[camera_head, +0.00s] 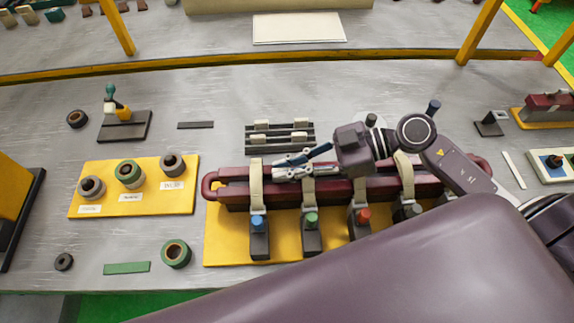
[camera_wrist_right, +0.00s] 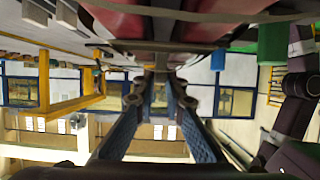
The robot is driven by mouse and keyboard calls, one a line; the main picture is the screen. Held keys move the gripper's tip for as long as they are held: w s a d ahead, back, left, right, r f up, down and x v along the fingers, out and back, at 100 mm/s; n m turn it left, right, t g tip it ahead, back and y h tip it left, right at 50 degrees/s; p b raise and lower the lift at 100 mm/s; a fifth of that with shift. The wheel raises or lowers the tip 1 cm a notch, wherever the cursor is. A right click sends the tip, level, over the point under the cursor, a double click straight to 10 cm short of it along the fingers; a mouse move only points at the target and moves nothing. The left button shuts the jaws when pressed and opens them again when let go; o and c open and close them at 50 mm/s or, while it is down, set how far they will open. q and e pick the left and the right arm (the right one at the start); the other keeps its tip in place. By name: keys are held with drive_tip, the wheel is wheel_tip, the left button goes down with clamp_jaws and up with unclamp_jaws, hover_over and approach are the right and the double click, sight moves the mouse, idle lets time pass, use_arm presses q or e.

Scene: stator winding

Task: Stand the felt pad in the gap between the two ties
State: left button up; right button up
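The dark red coil (camera_head: 335,186) lies across the yellow fixture plate, with several cream ties around it. The leftmost tie (camera_head: 257,188) and the second tie (camera_head: 309,190) have a gap between them. My right gripper (camera_head: 279,168) points left at the coil's top, with its fingertips over that gap. In the right wrist view its two blue-grey fingers (camera_wrist_right: 161,76) converge to a narrow space under the red coil (camera_wrist_right: 155,25). A felt pad between the tips cannot be made out. Cream pads (camera_head: 300,138) sit on the dark rack behind the coil. My left gripper is not in view.
Clamp posts with blue (camera_head: 258,222), green (camera_head: 311,218) and red (camera_head: 363,215) tops stand in front of the coil. A yellow board (camera_head: 106,202) with rings lies left. A green strip (camera_head: 127,268) lies at the front left. My purple arm link hides the front right.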

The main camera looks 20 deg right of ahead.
drive_tip(key=o, duration=0.4)
drive_tip(key=v, duration=1.2)
drive_tip(key=shift+s+f, duration=0.1)
drive_tip(key=shift+f, duration=0.05)
